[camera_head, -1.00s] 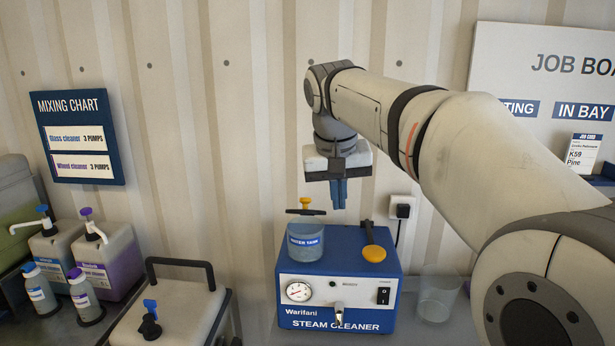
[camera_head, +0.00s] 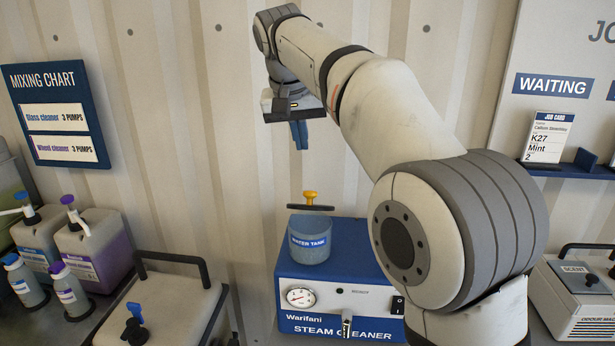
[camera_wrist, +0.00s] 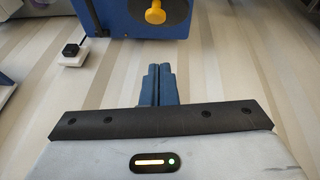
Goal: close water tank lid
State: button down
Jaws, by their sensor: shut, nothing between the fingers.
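The water tank (camera_head: 310,243) is a grey-blue round pot on the top left of the blue steam cleaner (camera_head: 345,265). Its dark lid (camera_head: 322,208) with a yellow knob (camera_head: 310,197) shows nearly edge-on above the tank's rim; I cannot tell how it meets the rim. In the wrist view, which shows the cleaner upside down, a yellow knob (camera_wrist: 155,14) sits on a dark round disc at the top edge. My gripper (camera_head: 299,136) is shut and empty, fingers pointing down, above and apart from the lid. Its blue fingertips (camera_wrist: 159,70) are apart from the cleaner.
My arm covers the cleaner's right side. A grey lidded case (camera_head: 165,310) with a black handle stands front left, beside several bottles. A white scent machine (camera_head: 580,300) is at the right. A socket with a plug (camera_wrist: 75,48) is on the wall behind.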

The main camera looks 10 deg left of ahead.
send_over(311, 200)
jog(key=w+a, duration=0.2)
jog(key=w, duration=0.1)
notch_tip(311, 200, down, 6)
jog(key=r, duration=0.1)
jog(key=shift+s+d+f, duration=0.15)
jog(key=shift+s+f, duration=0.2)
jog(key=shift+f, duration=0.2)
jog(key=shift+s+d+f, duration=0.15)
jog(key=shift+s+f, duration=0.15)
jog(key=shift+f, duration=0.25)
jog(key=shift+s+f, duration=0.25)
jog(key=shift+s+d+f, duration=0.1)
jog(key=shift+f, duration=0.4)
jog(key=shift+f, duration=0.1)
